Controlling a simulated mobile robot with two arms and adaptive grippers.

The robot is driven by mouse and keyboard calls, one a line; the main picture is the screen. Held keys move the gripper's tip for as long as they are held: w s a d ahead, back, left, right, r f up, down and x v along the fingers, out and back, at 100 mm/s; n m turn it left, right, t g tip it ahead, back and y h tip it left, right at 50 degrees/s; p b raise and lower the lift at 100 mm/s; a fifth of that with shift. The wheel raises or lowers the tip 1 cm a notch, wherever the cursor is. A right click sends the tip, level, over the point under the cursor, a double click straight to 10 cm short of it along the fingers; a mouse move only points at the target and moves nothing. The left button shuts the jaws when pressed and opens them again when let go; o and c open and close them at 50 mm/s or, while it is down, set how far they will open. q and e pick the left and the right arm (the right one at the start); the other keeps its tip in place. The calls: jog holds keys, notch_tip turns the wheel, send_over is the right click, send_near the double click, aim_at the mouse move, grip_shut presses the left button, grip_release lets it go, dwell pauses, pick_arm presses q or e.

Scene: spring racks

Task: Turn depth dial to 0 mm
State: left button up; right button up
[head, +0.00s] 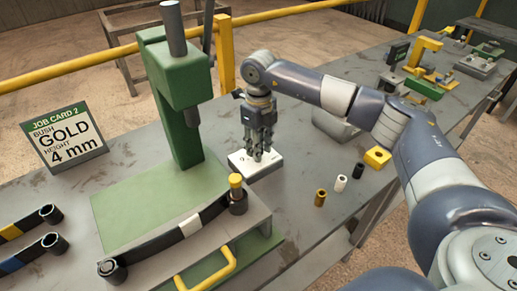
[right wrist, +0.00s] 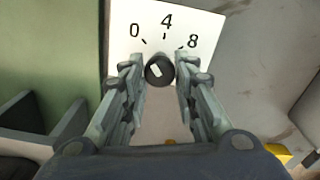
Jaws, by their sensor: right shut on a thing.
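The depth dial is a dark round knob (right wrist: 160,70) on a white plate (right wrist: 120,62) printed 0, 4 and 8 with tick marks. A short white mark on the knob leans up and left, roughly toward the 0 side; its exact setting is hard to tell. My right gripper (right wrist: 160,78) has its fingers closed on either side of the knob. In the head view my right gripper (head: 258,152) points down at the white plate (head: 240,163) beside the green press, and its fingers hide the knob. My left gripper is not in view.
The green press (head: 172,100) stands left of the dial. A fixture (head: 222,240) with a dark strip and a gold bush (head: 236,183) lies in front. A job card (head: 62,138) reads GOLD, 4 mm. Small bushes (head: 341,183) and a yellow block (head: 377,157) stand to the right.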

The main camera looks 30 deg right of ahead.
jog(key=shift+r+n+b, duration=0.1)
jog(key=shift+n+b, duration=0.25)
jog(key=shift+n, duration=0.65)
jog(key=shift+w, duration=0.1)
jog(key=o, duration=1)
jog(key=shift+c, duration=0.2)
jog(key=shift+o, duration=0.6)
notch_tip(320, 180, up, 12)
